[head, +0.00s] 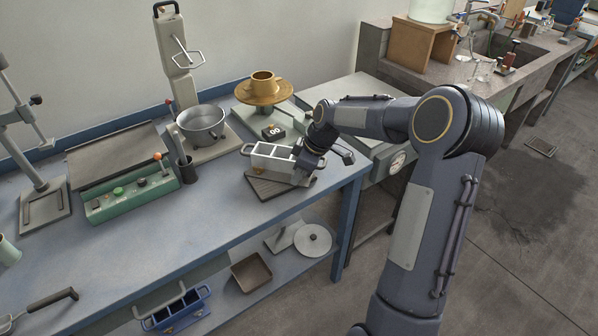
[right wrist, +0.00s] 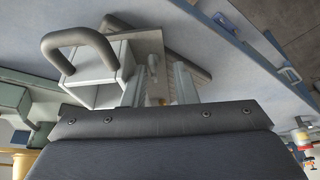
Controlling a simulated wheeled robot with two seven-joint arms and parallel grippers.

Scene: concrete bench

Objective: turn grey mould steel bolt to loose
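The grey mould (head: 270,166) is a box-shaped metal block with open compartments and a looped handle, on a dark ribbed board on the bench. It also shows in the right wrist view (right wrist: 92,92), with its dark handle at upper left. My right gripper (head: 298,165) is at the mould's right end. In the right wrist view its two fingers (right wrist: 160,88) stand apart. A small steel bolt (right wrist: 153,64) on the mould's end plate shows between them, near the tips. Whether a finger touches it I cannot tell. My left gripper is not in view.
The ribbed board (head: 268,190) lies under the mould. A steel pot (head: 202,124) and a brass wheel (head: 263,92) stand behind it. A green control box (head: 130,195) is at left. The blue bench's (head: 215,225) front middle is clear.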

